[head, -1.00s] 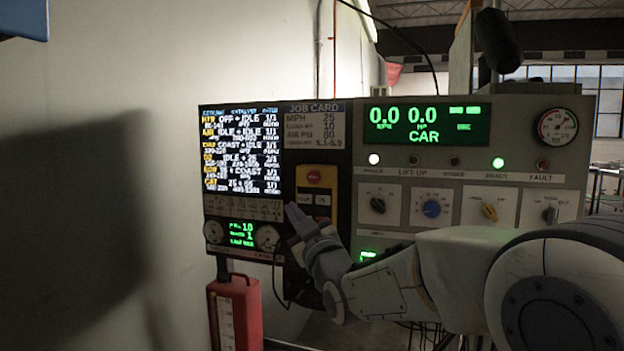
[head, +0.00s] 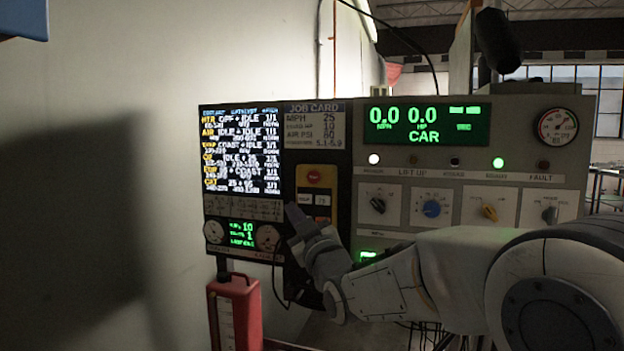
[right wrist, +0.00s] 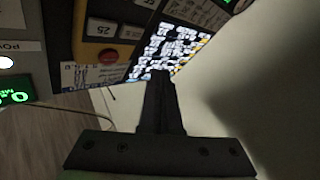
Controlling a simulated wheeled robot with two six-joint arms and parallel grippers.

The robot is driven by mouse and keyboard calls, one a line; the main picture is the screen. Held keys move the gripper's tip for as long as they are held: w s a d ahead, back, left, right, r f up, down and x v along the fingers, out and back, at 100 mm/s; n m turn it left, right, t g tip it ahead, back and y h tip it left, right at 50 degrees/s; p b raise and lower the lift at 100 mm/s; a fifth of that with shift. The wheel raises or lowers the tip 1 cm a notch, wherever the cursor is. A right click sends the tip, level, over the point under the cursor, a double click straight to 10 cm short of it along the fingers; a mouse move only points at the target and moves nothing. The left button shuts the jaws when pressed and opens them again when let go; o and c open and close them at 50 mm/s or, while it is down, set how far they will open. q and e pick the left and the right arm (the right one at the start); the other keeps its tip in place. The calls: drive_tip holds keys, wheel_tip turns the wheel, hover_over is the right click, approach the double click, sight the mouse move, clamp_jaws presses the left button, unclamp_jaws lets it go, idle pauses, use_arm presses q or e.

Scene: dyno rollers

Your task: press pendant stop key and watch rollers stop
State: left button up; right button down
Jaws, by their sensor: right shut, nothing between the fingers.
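The pendant (head: 337,185) is a yellow box with a round red button (head: 314,177) and a row of light keys (head: 306,198) below it. Its lower part is hidden behind my right gripper (head: 292,208), which is shut and empty, with its tip at the pendant's lower left edge. I cannot tell whether the tip touches a key. In the right wrist view the red button (right wrist: 108,56) and a key marked 25 (right wrist: 101,28) show beyond the closed fingers. The console display (head: 425,123) reads 0.0 MPH, 0.0 HP and CAR. The rollers and my left gripper are not seen.
A lit text screen (head: 241,151) is left of the pendant, with small gauges below it. Console knobs (head: 432,208) are to the right; the READY lamp (head: 498,162) glows green. A red box (head: 237,312) stands below the screen. The wall at left is bare.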

idle(0.3)
drive_tip(key=s+a+f+m+g+h, duration=0.1)
drive_tip(key=s+f+g+h, duration=0.1)
drive_tip(key=s+f+g, duration=0.45)
drive_tip(key=s+f+m+g+h, duration=0.1)
drive_tip(key=s+f+g, duration=0.2)
drive_tip(key=s+f, duration=0.65)
drive_tip(key=s+d+f+g+h, duration=0.1)
drive_tip(key=s+d+f+g, duration=0.2)
drive_tip(key=s, duration=0.4)
drive_tip(key=s+d+f+m+g+h, duration=0.1)
drive_tip(key=s+d+f+g+h, duration=0.1)
drive_tip(key=s+f, duration=0.4)
drive_tip(key=s+d+f+g+h, duration=0.2)
drive_tip(key=s+d+f+g, duration=0.2)
drive_tip(key=s, duration=0.6)
drive_tip(key=shift+d+f+g, duration=0.25)
drive_tip(key=shift+f+g, duration=0.2)
drive_tip(key=shift+f, duration=0.2)
